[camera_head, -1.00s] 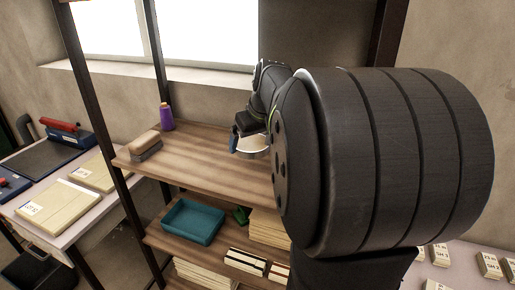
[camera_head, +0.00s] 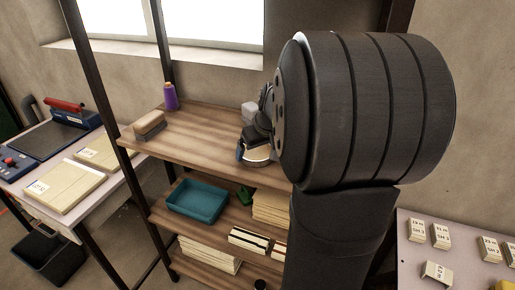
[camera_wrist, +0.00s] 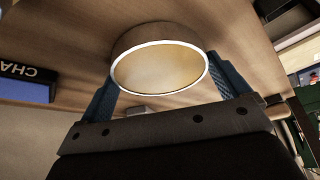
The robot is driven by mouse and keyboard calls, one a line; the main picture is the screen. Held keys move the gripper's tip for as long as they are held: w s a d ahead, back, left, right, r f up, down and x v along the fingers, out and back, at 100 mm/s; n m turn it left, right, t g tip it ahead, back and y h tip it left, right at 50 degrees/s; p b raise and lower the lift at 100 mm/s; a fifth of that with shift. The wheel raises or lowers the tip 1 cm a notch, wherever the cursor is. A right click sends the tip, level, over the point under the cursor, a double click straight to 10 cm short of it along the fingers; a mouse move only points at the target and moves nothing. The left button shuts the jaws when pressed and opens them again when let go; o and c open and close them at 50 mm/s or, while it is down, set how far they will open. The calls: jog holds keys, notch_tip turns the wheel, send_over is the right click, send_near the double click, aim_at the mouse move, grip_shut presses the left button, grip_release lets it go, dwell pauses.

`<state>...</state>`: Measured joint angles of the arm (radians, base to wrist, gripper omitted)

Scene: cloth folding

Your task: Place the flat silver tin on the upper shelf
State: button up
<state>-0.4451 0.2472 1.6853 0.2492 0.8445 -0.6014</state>
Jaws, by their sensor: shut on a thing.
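The flat silver tin (camera_wrist: 160,42) is round and pale inside, with a bright rim. In the wrist view it sits between the two blue fingers of my gripper (camera_wrist: 165,84), which is shut on it. In the head view the tin (camera_head: 259,154) is by the front edge of the upper shelf (camera_head: 200,137), right of its middle. My gripper (camera_head: 254,150) is partly hidden behind my arm. I cannot tell whether the tin touches the board.
A brush (camera_head: 149,126) and a purple thread spool (camera_head: 170,97) stand at the shelf's left. A pale grey block (camera_head: 250,112) is behind my gripper. The board between is clear. A teal tray (camera_head: 197,200) is on the shelf below. A dark upright post (camera_head: 92,75) bounds the left.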

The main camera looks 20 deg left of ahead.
aim_at(257, 151)
jog(key=o, duration=0.8)
jog(key=shift+f, duration=0.1)
jog(key=shift+o, duration=0.2)
jog(key=v, duration=1.2)
jog(key=x, duration=1.1)
jog(key=shift+w+a+f, duration=0.1)
jog(key=shift+f, duration=0.2)
jog(key=shift+w+a+r, duration=0.1)
jog(key=shift+r, duration=1.75)
